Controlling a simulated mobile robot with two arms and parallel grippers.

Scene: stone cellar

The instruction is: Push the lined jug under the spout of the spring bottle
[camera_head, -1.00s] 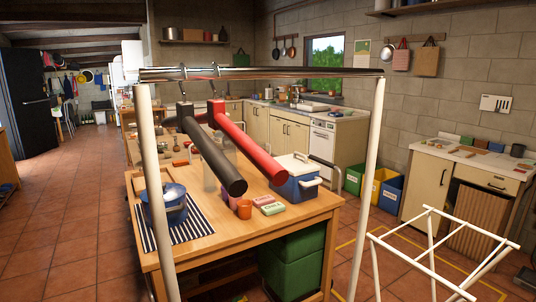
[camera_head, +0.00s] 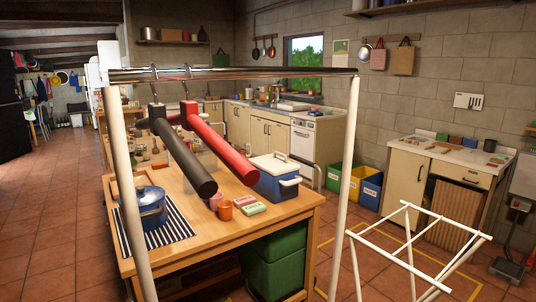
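I cannot make out a lined jug or a spring bottle with a spout. A clear container (camera_head: 207,159) stands on the wooden table, partly hidden behind a black tube and a red tube; I cannot tell what it is. A blue lidded pot (camera_head: 152,213) stands on a striped mat (camera_head: 182,230) at the table's left front. Neither of my grippers shows.
A white-posted rack with a chrome rail (camera_head: 230,73) stands close in front; the black tube (camera_head: 187,158) and red tube (camera_head: 222,145) show at it. The wooden table (camera_head: 235,233) holds a blue cooler (camera_head: 274,179). A white folding frame (camera_head: 412,258) stands at right. Tiled floor (camera_head: 48,205) is open at left.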

